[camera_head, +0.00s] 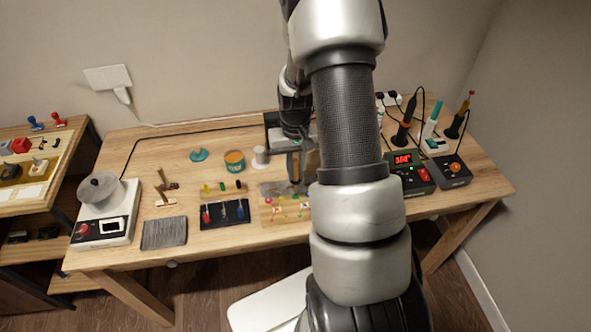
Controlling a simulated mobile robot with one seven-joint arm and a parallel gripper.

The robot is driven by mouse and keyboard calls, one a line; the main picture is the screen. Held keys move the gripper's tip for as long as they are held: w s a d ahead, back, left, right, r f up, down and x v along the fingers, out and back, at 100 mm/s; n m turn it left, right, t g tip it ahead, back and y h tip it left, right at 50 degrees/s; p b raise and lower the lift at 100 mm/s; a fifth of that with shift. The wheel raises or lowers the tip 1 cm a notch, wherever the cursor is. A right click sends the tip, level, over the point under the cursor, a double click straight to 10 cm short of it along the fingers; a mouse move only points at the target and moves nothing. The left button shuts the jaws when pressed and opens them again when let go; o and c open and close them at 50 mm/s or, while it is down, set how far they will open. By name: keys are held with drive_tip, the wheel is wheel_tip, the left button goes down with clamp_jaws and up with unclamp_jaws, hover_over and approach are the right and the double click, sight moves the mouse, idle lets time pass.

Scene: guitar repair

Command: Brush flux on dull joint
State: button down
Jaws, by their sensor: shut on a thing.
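My gripper (296,178) points down over the back edge of a small board, partly covered by my arm. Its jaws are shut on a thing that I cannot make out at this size. The tan board (268,219) carries small coloured parts and wires and lies near the table's front; its right side is hidden behind my arm. I cannot tell which joint is dull. An orange and teal tin (234,161), perhaps the flux, stands left of my gripper. A teal lid-like disc (199,155) lies left of the tin.
The wooden table (140,150) holds a black mat (225,214) with coloured tools, a grey pad (164,233), a white machine with a round bowl (104,210), and a white spool (260,156). Soldering stations (410,172) stand right of my arm. Bare wood shows at the back left.

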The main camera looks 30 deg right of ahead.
sight(296, 159)
drive_tip(key=shift+f, duration=0.25)
drive_tip(key=shift+f+b, duration=0.3)
drive_tip(key=shift+b, duration=0.05)
drive_tip(key=shift+f+b, duration=0.15)
drive_tip(key=shift+b, duration=0.15)
idle(0.8)
drive_tip(key=shift+r+p, duration=2.25)
drive_tip(key=shift+r, duration=1.3)
drive_tip(key=shift+d, duration=0.1)
drive_tip(key=d+r, duration=0.2)
drive_tip(key=d, duration=0.5)
drive_tip(key=shift+d+p, duration=0.4)
